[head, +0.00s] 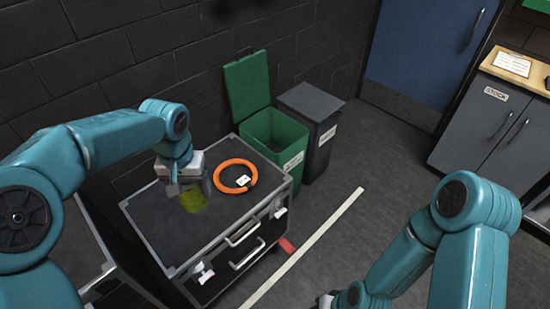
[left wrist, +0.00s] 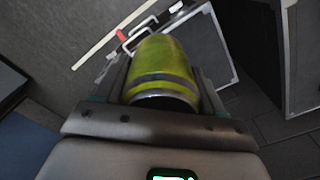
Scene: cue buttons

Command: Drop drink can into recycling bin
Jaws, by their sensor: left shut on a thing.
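The drink can (head: 193,201) is yellow-green with a dark band. My left gripper (head: 188,184) is shut on it, over the top of the black case. In the left wrist view the can (left wrist: 163,68) sits between the two fingers of my left gripper (left wrist: 160,90). I cannot tell whether its base touches the case. A green bin (head: 262,128) with its lid up stands behind the case, to the right of the can; its label is too small to read. Only a small grey end of my right gripper (head: 326,301) shows at the bottom edge.
An orange ring (head: 235,177) with a white tag lies on the black case (head: 226,217), right beside the can. A dark grey lidded bin (head: 318,135) stands right of the green bin. Brick wall lies behind. Floor with a white line (head: 310,240) is clear to the right.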

